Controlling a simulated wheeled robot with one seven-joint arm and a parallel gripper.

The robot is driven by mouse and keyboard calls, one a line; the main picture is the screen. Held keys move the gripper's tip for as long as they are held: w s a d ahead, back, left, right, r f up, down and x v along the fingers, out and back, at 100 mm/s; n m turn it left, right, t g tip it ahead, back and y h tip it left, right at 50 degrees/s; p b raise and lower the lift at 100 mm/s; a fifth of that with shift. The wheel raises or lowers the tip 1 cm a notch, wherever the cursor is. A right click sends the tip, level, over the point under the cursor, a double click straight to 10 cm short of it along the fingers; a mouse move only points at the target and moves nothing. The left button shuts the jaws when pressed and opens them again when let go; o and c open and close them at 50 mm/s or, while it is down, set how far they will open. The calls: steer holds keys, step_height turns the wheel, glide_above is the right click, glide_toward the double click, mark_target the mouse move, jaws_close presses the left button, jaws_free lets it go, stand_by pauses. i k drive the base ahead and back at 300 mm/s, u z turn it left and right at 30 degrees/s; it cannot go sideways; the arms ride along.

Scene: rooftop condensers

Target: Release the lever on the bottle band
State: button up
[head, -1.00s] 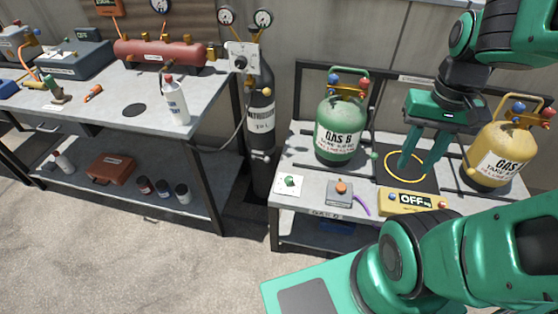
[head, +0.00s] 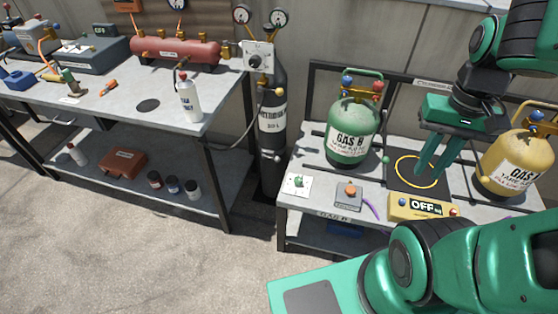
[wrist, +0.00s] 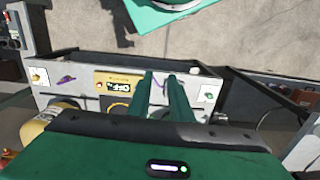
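The dark gas bottle (head: 270,121) stands upright between the two benches. A band (head: 272,155) crosses its lower body, with a small pale knob beside it; a tan knob (head: 280,92) sits higher up. I cannot tell from here which of these belongs to the lever, or its exact position. My gripper (head: 429,169) points down over the dark pad on the right bench, well right of the bottle. Its two fingers are slightly apart with nothing between them; they also show in the wrist view (wrist: 165,80). The bottle is not clearly identifiable in the wrist view.
The right bench (head: 316,205) carries a green Gas B bottle (head: 352,132), a yellow gas bottle (head: 507,162), a yellow OFF box (head: 423,207) and small switches. The left bench (head: 222,98) holds a white bottle (head: 189,98) and red tank (head: 175,50). Open floor lies in front.

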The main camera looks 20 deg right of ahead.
mark_target(277, 159)
steer(key=u, duration=0.55)
steer(key=k, duration=1.05)
steer(key=z, duration=0.45)
steer(key=i, duration=1.5)
steer(key=u, duration=0.05)
